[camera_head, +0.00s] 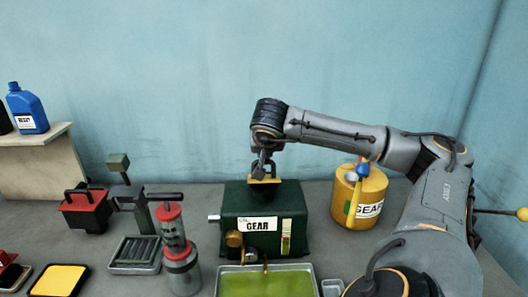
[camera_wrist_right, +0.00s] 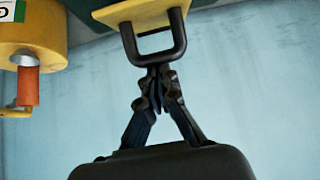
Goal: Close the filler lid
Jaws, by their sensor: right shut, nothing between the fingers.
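The green gear oil box (camera_head: 265,222) stands on the bench in the middle of the head view. A yellow lid plate (camera_head: 265,180) shows at its top; I cannot tell whether it sits fully down. In the right wrist view the yellow plate (camera_wrist_right: 143,12) carries a black U-shaped handle (camera_wrist_right: 180,38). My right gripper (camera_head: 260,163) is just above the lid. In the wrist view my right gripper's fingertips (camera_wrist_right: 158,75) are together and empty, at the handle's crossbar; I cannot tell whether they touch it. My left gripper is out of view.
A yellow GEAR can (camera_head: 374,192) stands close to the box's right. A tray of green liquid (camera_head: 300,268) lies in front. A red-and-grey pump (camera_head: 181,262) and a grey stand (camera_head: 134,205) are to the left. A blue bottle (camera_head: 29,110) is on a shelf (camera_head: 40,155).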

